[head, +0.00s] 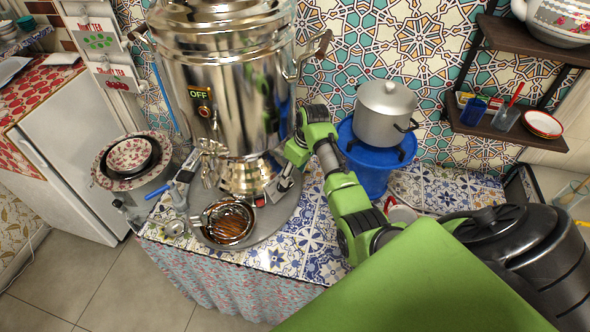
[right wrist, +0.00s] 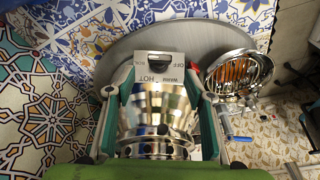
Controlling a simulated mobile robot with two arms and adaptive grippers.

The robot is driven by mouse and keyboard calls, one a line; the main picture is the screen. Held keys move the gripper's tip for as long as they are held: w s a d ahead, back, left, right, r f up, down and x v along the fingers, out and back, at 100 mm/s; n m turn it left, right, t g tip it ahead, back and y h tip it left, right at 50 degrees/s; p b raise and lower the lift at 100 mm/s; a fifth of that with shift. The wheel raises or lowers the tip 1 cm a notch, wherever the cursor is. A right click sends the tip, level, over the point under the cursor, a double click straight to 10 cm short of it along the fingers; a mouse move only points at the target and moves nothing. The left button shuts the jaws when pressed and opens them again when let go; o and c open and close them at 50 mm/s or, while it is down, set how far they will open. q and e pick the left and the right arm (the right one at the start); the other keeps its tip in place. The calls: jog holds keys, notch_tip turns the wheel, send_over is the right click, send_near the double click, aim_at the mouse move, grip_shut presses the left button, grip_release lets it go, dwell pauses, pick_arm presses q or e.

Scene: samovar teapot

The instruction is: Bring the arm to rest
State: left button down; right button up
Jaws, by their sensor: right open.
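The large chrome samovar (head: 235,95) stands on a round grey tray (head: 265,222) and has a small display reading OFF. My right arm reaches in from the lower right. My right gripper (head: 282,182) is low beside the samovar's base, at its right. In the right wrist view, the gripper (right wrist: 150,85) has its two fingers apart, with the chrome samovar base (right wrist: 155,115) and a panel marked OFF, WARM, HOT (right wrist: 158,70) showing between them. I cannot tell whether the fingers touch them. My left gripper is not in view.
A glass-like bowl with a brown grid (head: 228,222) sits at the tray's front. A grey pot (head: 385,113) stands on a blue container (head: 370,170) behind my right forearm. Stacked bowls (head: 132,158) are at left, and a wall shelf (head: 510,125) is at right.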

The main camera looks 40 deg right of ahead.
jog(key=shift+v, duration=0.8)
jog(key=s+a, duration=0.6)
jog(key=s, duration=0.4)
jog(key=s+a+r+t, duration=0.1)
jog(key=s+a, duration=0.5)
jog(key=s, duration=0.5)
jog(key=s+a, duration=0.6)
jog(key=s, duration=0.4)
notch_tip(320, 180, down, 30)
jog(key=s+g+b, duration=0.1)
jog(key=b, duration=0.5)
jog(key=s+d+f+b, duration=0.1)
jog(key=s+f+b, duration=0.2)
jog(key=s+f, duration=0.6)
jog(key=s+d+f+g+b, duration=0.1)
jog(key=s+d+f+b, duration=0.1)
jog(key=s+f, duration=0.7)
notch_tip(320, 180, down, 6)
jog(key=shift+g+h+b, duration=0.3)
jog(key=shift+h+b, duration=0.1)
jog(key=shift+b, duration=0.25)
